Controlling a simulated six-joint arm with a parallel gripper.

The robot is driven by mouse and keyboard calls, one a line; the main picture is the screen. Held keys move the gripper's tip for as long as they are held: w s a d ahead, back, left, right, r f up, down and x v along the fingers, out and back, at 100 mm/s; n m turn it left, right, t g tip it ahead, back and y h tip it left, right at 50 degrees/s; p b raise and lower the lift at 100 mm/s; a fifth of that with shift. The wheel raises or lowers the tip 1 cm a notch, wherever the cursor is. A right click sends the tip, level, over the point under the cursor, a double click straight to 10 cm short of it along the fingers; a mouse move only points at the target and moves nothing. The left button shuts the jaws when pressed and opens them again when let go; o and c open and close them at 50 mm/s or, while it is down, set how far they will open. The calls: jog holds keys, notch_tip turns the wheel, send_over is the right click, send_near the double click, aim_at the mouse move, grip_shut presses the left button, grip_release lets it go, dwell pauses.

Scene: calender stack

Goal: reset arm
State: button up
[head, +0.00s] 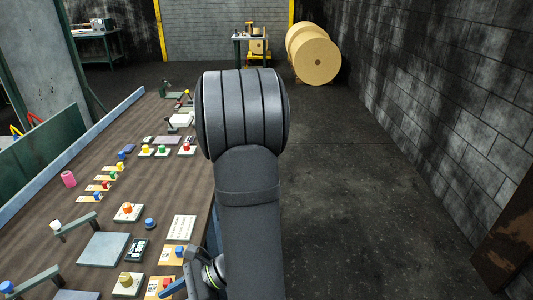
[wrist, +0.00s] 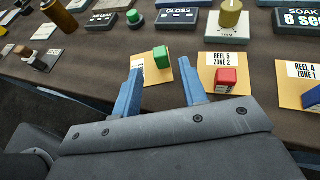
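My gripper (wrist: 159,66) shows in the wrist view with its two blue fingers spread wide apart and nothing held between them. A green block (wrist: 161,57) on an orange card shows between the fingertips, with a gap on both sides. A red block (wrist: 226,80) sits on the card labelled "REEL 5 ZONE 2" (wrist: 222,62), right of the right finger. In the head view my gripper is low in the picture, over the table's right edge, mostly hidden by my own dark arm. One blue finger shows there.
The brown table (head: 150,205) carries several cards with coloured blocks, button boxes and grey plates. Large tan rolls (head: 317,61) lie at the back. The floor right of the table is clear.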

jog(key=v, duration=0.5)
jog(key=x, duration=1.2)
jog(key=shift+s+a+f, duration=0.1)
jog(key=shift+a+f, duration=0.05)
jog(key=shift+f, duration=0.1)
jog(key=shift+r, duration=0.95)
notch_tip(320, 180, up, 2)
jog(key=shift+r, duration=0.2)
jog(key=a+r+v, duration=0.1)
jog(key=r+v, duration=0.1)
jog(key=v, duration=1.2)
jog(key=s+d+f+n+g+h, duration=0.2)
jog(key=s+f+n+g+h, duration=0.1)
jog(key=f+n+g+h, duration=0.1)
jog(key=shift+s+d+f+n+g, duration=0.15)
jog(key=shift+s+f+n+g, duration=0.25)
jog(key=shift+n+g, duration=0.4)
